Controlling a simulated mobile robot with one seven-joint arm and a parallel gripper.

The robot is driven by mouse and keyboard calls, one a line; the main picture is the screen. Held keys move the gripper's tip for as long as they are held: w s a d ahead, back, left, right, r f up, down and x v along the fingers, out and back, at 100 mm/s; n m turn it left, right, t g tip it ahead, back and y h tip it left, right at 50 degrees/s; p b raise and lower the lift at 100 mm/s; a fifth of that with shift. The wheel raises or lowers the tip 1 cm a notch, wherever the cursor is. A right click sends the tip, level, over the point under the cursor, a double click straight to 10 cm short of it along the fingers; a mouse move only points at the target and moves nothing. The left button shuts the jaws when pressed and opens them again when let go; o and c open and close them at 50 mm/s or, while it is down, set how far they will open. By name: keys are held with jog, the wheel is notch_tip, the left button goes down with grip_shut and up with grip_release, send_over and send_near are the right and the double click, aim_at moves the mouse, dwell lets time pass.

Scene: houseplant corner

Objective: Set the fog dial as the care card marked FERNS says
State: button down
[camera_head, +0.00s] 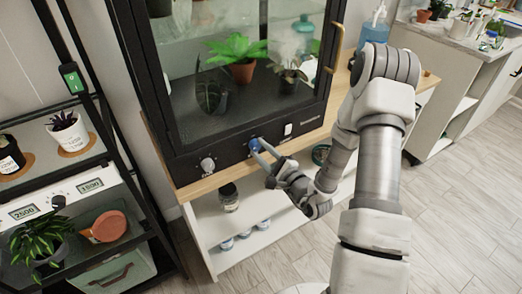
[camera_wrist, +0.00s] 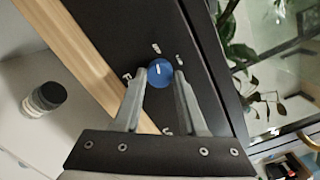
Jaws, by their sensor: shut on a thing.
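A blue dial (camera_head: 254,145) sits on the dark front panel of the glass plant cabinet (camera_head: 222,143). The dial also shows in the wrist view (camera_wrist: 160,71), with a short white pointer line and small white marks around it, too small to read surely. My gripper (camera_head: 262,154) is shut on this dial, one finger on each side, as the wrist view (camera_wrist: 160,84) shows. A pale knob (camera_head: 207,163) is to the left on the same panel, and a white switch (camera_head: 288,129) to the right. I cannot make out a card marked FERNS.
Potted plants, including a bright green fern (camera_head: 238,48), stand inside the cabinet. Its brass handle (camera_head: 336,47) sticks out at the right. A wooden-topped shelf unit (camera_head: 205,183) holds it up, with jars below. A black rack (camera_head: 100,150) stands at left. Open floor (camera_head: 460,190) lies right.

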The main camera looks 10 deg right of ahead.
jog(key=m+p, duration=0.1)
jog(key=m, duration=0.3)
jog(key=m+p, duration=0.1)
jog(key=m, duration=0.2)
jog(key=m+t+p, duration=0.1)
jog(key=m+p, duration=0.1)
jog(key=m, duration=0.1)
jog(key=shift+a+m, duration=0.1)
jog(key=shift+m, duration=0.3)
jog(key=m+p, duration=0.3)
jog(key=shift+m+h, duration=0.4)
jog(key=m+p, duration=0.2)
jog(key=m, duration=0.2)
jog(key=shift+s+a, duration=0.1)
jog(key=m+h+p, duration=0.1)
jog(key=m+p, duration=0.1)
jog(key=m, duration=0.2)
jog(key=m+p, duration=0.3)
jog(key=m, duration=0.3)
jog(key=shift+a+m, duration=0.15)
jog(key=shift+m, duration=0.15)
jog(key=shift+f, duration=0.1)
